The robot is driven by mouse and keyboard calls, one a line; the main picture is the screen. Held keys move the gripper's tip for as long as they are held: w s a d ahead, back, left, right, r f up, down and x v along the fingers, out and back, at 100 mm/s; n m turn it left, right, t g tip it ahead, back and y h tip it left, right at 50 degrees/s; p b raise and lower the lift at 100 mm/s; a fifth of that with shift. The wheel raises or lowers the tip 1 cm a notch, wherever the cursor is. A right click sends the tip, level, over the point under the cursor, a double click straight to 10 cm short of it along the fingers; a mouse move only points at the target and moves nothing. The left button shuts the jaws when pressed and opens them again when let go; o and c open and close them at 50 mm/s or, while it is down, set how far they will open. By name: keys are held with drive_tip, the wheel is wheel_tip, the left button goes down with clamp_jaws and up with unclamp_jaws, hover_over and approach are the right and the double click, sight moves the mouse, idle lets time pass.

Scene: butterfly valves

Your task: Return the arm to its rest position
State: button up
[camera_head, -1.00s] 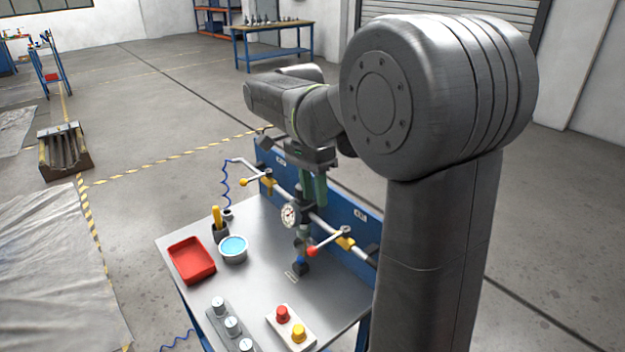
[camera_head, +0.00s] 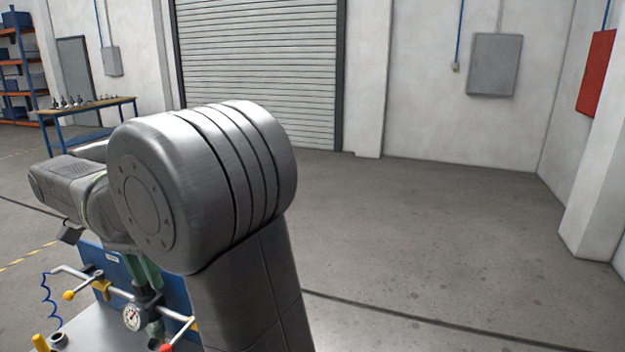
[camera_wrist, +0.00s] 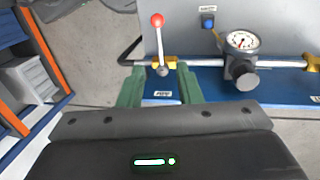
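My arm is bent over a workbench in the head view. My gripper (camera_wrist: 160,78) shows two green fingers spread apart, with nothing held between them. In the head view its green fingers (camera_head: 148,270) show partly behind my arm, above the pipe. In the wrist view a red-knobbed lever (camera_wrist: 158,22) stands just beyond the fingers, seen through the gap. The red knob (camera_head: 166,347) is at the bottom edge of the head view. A pressure gauge (camera_wrist: 242,40) sits on the pipe to the right of the lever.
A blue panel (camera_head: 178,285) backs the pipe. A yellow-knobbed lever (camera_head: 69,295) is at left. A table with small parts (camera_head: 90,105) stands farther back. Open concrete floor (camera_head: 430,240) lies to the right. In the wrist view, a shelf with grey bins (camera_wrist: 28,78) is at left.

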sight(178, 338)
drive_tip(key=d+f, duration=0.1)
drive_tip(key=f, duration=0.7)
drive_tip(key=d+f+p, duration=0.1)
drive_tip(key=f, duration=0.4)
drive_tip(key=shift+s+d, duration=0.3)
drive_tip(key=shift+s, duration=0.1)
drive_tip(key=shift+r, duration=0.1)
wheel_tip(178, 338, up, 13)
drive_tip(key=a+b, duration=0.1)
drive_tip(key=a, duration=0.2)
drive_tip(key=d+f, duration=0.1)
drive_tip(key=f, duration=0.3)
drive_tip(key=d+f, duration=0.1)
drive_tip(key=f, duration=0.4)
drive_tip(key=d+f+p, duration=0.1)
drive_tip(key=f, duration=0.3)
drive_tip(key=shift+d+f, duration=0.1)
drive_tip(key=shift+f, duration=0.05)
drive_tip(key=shift+s+d+n+b, duration=0.15)
drive_tip(key=shift+d+n+b, duration=0.25)
drive_tip(key=shift+n, duration=0.4)
drive_tip(key=shift+r, duration=0.2)
